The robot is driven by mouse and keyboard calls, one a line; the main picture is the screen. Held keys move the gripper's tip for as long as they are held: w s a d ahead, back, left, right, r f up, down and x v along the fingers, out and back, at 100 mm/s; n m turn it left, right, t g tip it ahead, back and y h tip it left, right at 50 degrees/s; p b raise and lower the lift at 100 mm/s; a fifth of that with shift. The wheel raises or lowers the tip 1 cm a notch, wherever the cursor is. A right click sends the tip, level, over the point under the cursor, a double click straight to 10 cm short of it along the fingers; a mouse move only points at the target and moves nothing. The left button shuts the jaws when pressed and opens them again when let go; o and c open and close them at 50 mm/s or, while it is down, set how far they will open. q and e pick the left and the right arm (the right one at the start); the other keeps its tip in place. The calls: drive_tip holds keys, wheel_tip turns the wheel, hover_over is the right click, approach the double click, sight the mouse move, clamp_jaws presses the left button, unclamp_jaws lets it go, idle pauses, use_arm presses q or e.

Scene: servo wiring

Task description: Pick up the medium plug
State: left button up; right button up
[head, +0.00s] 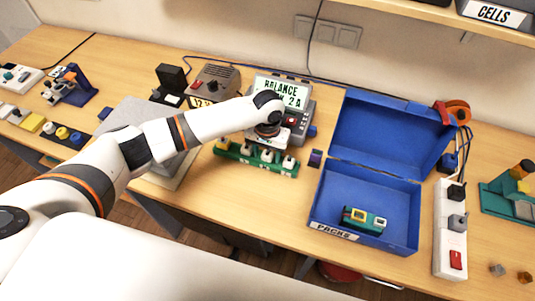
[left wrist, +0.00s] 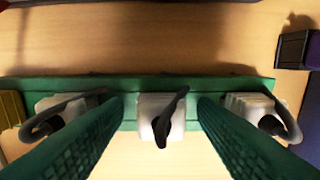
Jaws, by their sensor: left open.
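A green rack (head: 234,158) holds a row of plugs on the bench, with a yellow piece (head: 222,144) at its left end and white plugs beside it. In the left wrist view three white plugs with dark cable loops stand along the rack (left wrist: 215,86): a left one (left wrist: 50,104), a middle one (left wrist: 150,104) and a right one (left wrist: 245,102). I cannot tell by size which is the medium plug. My left gripper (head: 267,138) points down over the rack. Its green fingers (left wrist: 160,112) are apart, one on each side of the middle plug, with nothing gripped. My right gripper is out of view.
A charger with a lit screen (head: 281,90) stands just behind the rack. A small dark block (head: 315,158) lies right of it. An open blue box (head: 330,205) holds a green pack (head: 364,219). A white power strip (head: 450,235) stands at the right. Bare bench lies before the rack.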

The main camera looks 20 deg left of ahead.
sight(268, 153)
use_arm(q)
drive_tip(key=shift+c, duration=0.8)
drive_tip(key=c, duration=0.9)
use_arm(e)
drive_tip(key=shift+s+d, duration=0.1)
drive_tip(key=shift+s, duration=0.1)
use_arm(q)
drive_tip(key=shift+r, duration=0.1)
